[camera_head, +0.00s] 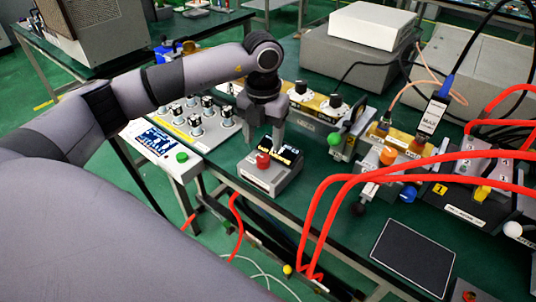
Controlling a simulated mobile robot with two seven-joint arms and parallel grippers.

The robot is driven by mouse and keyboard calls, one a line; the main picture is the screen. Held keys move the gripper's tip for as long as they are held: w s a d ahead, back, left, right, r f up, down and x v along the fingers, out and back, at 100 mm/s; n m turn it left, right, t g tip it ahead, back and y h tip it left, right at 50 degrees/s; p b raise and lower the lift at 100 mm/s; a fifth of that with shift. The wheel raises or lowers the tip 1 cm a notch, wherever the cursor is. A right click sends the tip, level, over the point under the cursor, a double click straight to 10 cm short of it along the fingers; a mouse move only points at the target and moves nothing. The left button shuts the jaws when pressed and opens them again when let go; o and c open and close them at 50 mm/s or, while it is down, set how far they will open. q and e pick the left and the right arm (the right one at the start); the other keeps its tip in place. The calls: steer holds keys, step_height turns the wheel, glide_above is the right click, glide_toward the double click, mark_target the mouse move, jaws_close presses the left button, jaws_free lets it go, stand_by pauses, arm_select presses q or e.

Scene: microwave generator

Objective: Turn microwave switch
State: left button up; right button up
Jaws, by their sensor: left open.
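A small grey box (256,180) with a black top face and a red knob (263,160) sits near the front edge of the green bench; I cannot tell for certain that it is the microwave switch. My left gripper (264,144) points down just above and behind this box. Its two fingers are spread apart with nothing between them. The right fingertip is close to the black top; I cannot tell whether it touches. My right gripper is not in view.
A knob panel (183,122) and a unit with a screen and green button (180,157) lie to the left. Red cables (350,182) arch over the bench to the right. Waveguide parts with an orange knob (388,155) stand behind them. A black pad (413,257) lies front right.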

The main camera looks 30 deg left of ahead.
mark_target(264, 157)
arm_select(q)
step_height(264, 157, down, 6)
steer(key=c, duration=1)
